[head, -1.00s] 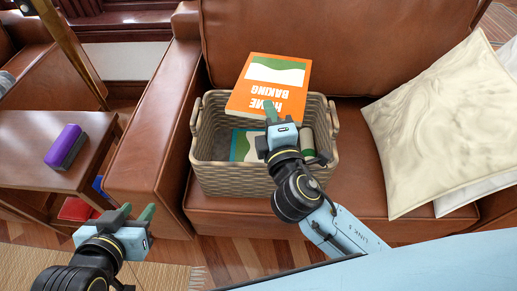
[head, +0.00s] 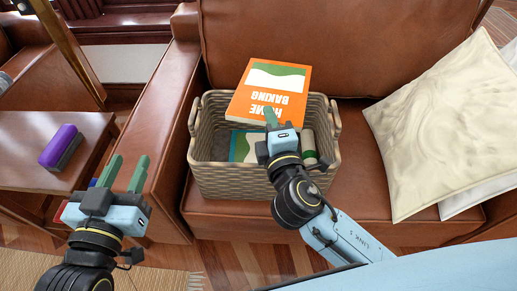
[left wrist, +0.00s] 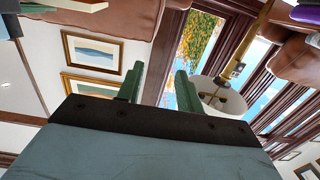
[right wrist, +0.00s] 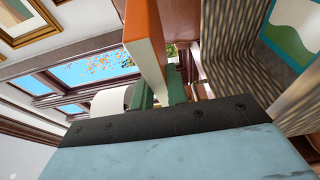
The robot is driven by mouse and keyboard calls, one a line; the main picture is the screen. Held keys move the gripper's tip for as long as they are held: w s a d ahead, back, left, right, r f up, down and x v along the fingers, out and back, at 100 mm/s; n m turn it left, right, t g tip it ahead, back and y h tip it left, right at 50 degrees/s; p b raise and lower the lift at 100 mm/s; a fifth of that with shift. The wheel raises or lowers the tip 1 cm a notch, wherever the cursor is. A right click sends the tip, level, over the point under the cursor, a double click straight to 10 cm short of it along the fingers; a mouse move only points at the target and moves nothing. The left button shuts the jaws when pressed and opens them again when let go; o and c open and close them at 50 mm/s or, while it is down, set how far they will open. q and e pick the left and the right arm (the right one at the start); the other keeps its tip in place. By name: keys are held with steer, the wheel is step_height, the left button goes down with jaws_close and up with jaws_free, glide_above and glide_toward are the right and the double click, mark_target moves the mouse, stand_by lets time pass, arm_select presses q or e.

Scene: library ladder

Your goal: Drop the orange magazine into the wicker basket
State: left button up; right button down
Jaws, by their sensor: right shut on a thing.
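The orange magazine (head: 268,92), titled "HOME BAKING", is held over the wicker basket (head: 240,184), above its back part. My right gripper (head: 273,118) is shut on the magazine's near edge; in the right wrist view the orange magazine (right wrist: 146,40) sits between the green fingers (right wrist: 160,92). The basket stands on the brown leather sofa seat; its woven inside (right wrist: 232,55) shows in the right wrist view. My left gripper (head: 124,172) is open and empty, left of the basket near the sofa arm; its two fingers (left wrist: 160,84) stand apart in the left wrist view.
A cream cushion (head: 432,135) is on the right. A side table (head: 35,170) with a purple-topped block (head: 61,146) is on the left.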

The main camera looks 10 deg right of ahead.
steer(key=c, duration=1.3)
jaws_free()
arm_select(q)
steer(key=f+g, duration=0.2)
steer(key=f, duration=0.1)
steer(key=s+a+f+y+p, duration=0.1)
steer(key=shift+a+f+g, duration=0.1)
steer(key=shift+f+g, duration=0.1)
steer(key=shift+g, duration=0.2)
arm_select(e)
steer(key=s, duration=1.3)
steer(key=shift+s+a, duration=0.15)
steer(key=shift+s, duration=0.05)
